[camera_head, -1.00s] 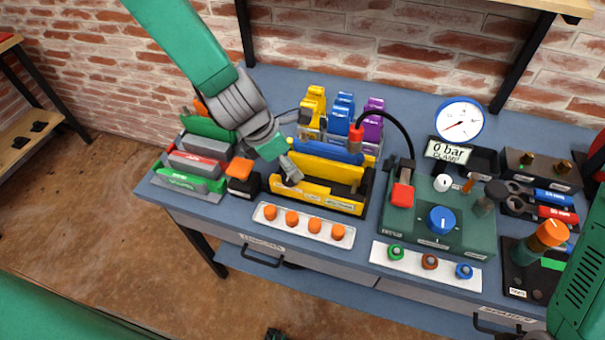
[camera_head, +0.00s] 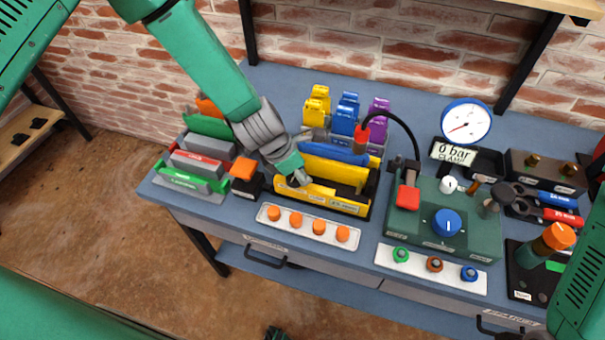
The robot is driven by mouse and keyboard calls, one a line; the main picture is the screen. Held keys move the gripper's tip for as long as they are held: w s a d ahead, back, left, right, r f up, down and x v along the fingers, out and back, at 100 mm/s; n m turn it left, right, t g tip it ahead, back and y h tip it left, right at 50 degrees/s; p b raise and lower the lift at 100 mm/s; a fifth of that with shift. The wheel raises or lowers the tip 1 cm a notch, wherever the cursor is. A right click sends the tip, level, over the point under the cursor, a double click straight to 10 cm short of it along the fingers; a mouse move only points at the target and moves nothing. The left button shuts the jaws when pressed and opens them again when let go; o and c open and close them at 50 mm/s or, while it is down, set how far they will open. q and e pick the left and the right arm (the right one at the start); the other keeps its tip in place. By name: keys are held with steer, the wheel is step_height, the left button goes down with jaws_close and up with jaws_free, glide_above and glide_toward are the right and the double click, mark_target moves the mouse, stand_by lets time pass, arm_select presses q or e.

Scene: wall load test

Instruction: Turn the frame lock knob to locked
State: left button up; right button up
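A yellow frame (camera_head: 345,204) with a blue block (camera_head: 335,153) in it sits on the bench, left of centre. My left gripper (camera_head: 297,182) reaches down to the left end of the yellow frame, at its front wall. Its fingertips are at a small dark part there that they mostly hide. I cannot tell whether they grip it or only touch it. No frame lock knob can be made out clearly by its label. A black block with an orange top (camera_head: 243,168) stands just left of the gripper.
A green clamp unit (camera_head: 468,241) with a blue knob (camera_head: 447,222) and a red lever stands right of the frame. A gauge (camera_head: 466,121) stands behind it. A strip of orange knobs (camera_head: 307,232) lies in front. Coloured blocks (camera_head: 348,113) stand behind the frame.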

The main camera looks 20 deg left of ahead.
arm_select(q)
steer(key=shift+o, duration=0.2)
steer(key=shift+s+a+f, duration=0.25)
steer(key=shift+a, duration=0.3)
steer(key=shift+s+a+f, duration=0.2)
steer(key=shift+a, duration=0.35)
steer(key=shift+o, duration=0.3)
steer(key=shift+s+d+r, duration=0.15)
steer(key=shift+s, duration=0.2)
arm_select(e)
steer(key=shift+s+a+r, duration=0.25)
steer(key=shift+a, duration=0.5)
